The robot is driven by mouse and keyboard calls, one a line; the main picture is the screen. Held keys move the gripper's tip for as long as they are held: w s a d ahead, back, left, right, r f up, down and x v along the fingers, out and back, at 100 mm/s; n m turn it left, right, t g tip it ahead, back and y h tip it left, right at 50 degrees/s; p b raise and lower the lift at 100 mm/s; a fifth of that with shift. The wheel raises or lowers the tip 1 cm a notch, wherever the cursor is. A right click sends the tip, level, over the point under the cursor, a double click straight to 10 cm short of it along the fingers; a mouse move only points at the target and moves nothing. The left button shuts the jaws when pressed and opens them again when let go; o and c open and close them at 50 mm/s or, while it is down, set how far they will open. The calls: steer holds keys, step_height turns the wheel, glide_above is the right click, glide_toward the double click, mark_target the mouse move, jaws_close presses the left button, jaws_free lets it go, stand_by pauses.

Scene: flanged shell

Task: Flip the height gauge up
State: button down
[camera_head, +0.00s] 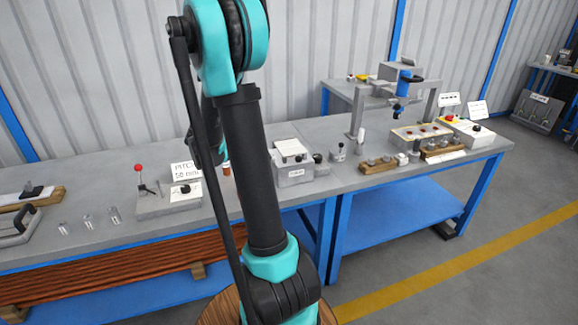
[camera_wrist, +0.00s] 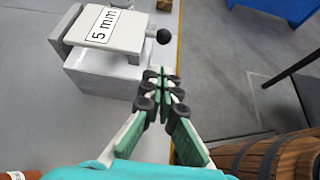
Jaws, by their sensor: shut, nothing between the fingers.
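The height gauge appears to be the pale box (camera_wrist: 105,72) in the wrist view, with a flat plate on top bearing a "5 mm" label (camera_wrist: 103,24). A black ball knob (camera_wrist: 163,36) on a short stem sticks out from the plate's right side. The plate lies roughly flat on the box. It seems to be the same box (camera_head: 294,174) in the camera_head view, right of my arm. My gripper (camera_wrist: 163,80) is shut and empty, just right of the box and below the knob in the picture, apart from the knob. My arm hides the gripper in the camera_head view.
The grey workbench (camera_head: 335,140) runs left to right. A red-knobbed lever device (camera_head: 150,203) stands left of my arm. Wooden blocks (camera_head: 378,165) and a blue-topped press (camera_head: 402,78) stand to the right. A wooden barrel (camera_wrist: 275,157) is below right in the wrist view.

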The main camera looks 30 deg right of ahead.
mark_target(292, 151)
steer(key=x, duration=1)
steer(key=shift+s, duration=0.1)
steer(key=shift+d, duration=0.1)
